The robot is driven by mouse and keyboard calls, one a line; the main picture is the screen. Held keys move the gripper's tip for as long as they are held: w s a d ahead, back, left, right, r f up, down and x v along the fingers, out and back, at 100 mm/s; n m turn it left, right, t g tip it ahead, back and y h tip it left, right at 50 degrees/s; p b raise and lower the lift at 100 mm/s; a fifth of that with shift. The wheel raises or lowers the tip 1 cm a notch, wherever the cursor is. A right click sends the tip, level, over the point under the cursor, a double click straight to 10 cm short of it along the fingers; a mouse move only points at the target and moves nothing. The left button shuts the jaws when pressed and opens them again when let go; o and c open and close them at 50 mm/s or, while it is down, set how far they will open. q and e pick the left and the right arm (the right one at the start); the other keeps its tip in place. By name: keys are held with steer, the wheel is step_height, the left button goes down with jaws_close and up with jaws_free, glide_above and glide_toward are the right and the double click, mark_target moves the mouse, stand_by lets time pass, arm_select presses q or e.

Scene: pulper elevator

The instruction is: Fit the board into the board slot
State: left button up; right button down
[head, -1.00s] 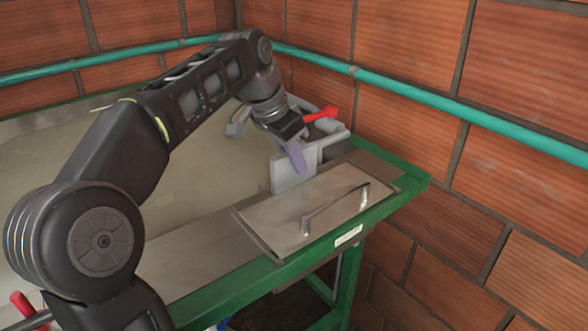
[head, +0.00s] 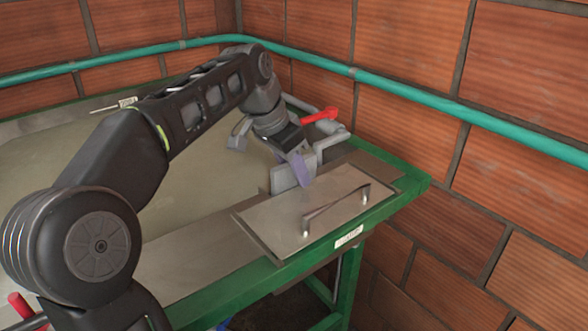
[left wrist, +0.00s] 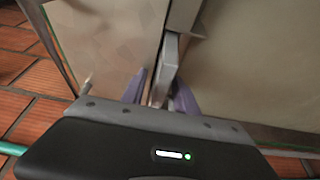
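A grey board (head: 283,179) stands upright at the edge of the pale tank, beside the metal lid. It also shows in the left wrist view (left wrist: 170,62), edge on. My left gripper (head: 304,170) reaches down at the board, with a purple finger in front of it in the head view. In the left wrist view the purple fingers of my left gripper (left wrist: 160,88) are apart, one on each side of the board, with gaps visible. I cannot make out the board slot; the gripper and board hide that spot. My right gripper is not in view.
A metal lid (head: 275,222) with a bar handle (head: 335,208) lies on the green-framed table (head: 400,200). A red-handled valve (head: 322,115) is just behind the gripper. A teal pipe (head: 440,102) runs along the brick wall. The tank surface (head: 60,165) is clear at left.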

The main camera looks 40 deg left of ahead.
arm_select(q)
steer(key=shift+s+r, duration=0.15)
steer(key=shift+r, duration=0.45)
steer(key=p+v, duration=0.2)
steer(key=v, duration=0.3)
steer(key=p+v, duration=0.4)
steer(key=v, duration=0.1)
steer(key=shift+a+r+p, duration=0.1)
steer(key=shift+r+p, duration=0.1)
steer(key=shift+p, duration=0.2)
steer(key=shift+s+r+p, duration=0.25)
steer(key=shift+p, duration=0.05)
steer(key=shift+a, duration=0.1)
